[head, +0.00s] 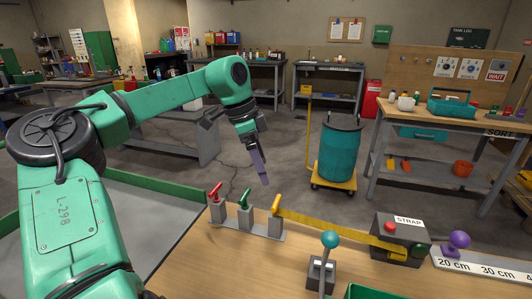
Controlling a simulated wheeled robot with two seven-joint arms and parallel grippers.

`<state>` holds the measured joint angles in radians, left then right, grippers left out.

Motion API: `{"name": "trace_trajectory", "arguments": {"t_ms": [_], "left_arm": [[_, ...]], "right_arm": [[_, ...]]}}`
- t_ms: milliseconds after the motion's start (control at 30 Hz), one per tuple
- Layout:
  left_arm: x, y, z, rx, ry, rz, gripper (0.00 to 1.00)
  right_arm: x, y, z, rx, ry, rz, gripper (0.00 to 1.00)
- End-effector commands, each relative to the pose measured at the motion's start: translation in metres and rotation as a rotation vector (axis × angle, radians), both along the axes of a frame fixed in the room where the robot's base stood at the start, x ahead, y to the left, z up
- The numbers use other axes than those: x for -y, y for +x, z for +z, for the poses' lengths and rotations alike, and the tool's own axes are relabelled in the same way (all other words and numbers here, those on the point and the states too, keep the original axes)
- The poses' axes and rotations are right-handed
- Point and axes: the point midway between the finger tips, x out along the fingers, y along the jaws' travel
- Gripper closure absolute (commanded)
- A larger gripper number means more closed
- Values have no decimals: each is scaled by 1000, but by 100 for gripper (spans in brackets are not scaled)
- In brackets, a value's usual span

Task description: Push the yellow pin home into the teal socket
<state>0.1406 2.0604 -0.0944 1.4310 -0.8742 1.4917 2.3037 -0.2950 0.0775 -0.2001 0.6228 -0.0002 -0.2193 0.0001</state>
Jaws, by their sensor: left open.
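My left gripper (262,172) has purple fingers and hangs in the air beyond the bench's back edge, pointing down. It is open, with nothing seen between its fingers. A small yellow upright piece (276,205) stands at the right end of a grey rack (246,227); I cannot tell whether it is the pin. The gripper is above and slightly left of it, apart from it. A yellow strap runs from there to a dark box marked STRAP (400,235). A teal ball (330,240) tops a lever on a dark block. I cannot make out a teal socket. My right gripper is out of view.
Red (215,193) and green (244,198) pieces share the rack. A purple knob (459,240) stands by a white length scale (485,267). A teal drum (338,150) stands on a yellow dolly beyond the bench. The bench front (215,275) is clear.

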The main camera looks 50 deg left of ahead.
Motion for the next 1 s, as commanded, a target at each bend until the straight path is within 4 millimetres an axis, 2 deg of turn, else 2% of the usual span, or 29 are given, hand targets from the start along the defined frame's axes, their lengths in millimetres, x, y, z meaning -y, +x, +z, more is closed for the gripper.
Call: {"name": "trace_trajectory", "arguments": {"t_ms": [200, 500, 633, 900, 933, 1000], "left_arm": [[10, 10, -47, -3, -4, -3, 1], [22, 25, -113, -5, -2, -2, 1], [25, 29, -128, -2, -1, -1, 1], [26, 31, -131, 1, 0, -1, 1], [26, 31, -131, 1, 0, -1, 5], [26, 31, -130, 1, 0, -1, 32]], "right_arm": [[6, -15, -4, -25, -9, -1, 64], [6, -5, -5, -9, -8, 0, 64], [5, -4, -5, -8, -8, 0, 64], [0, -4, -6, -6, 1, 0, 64], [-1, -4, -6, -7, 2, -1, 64], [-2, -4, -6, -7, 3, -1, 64]]}}
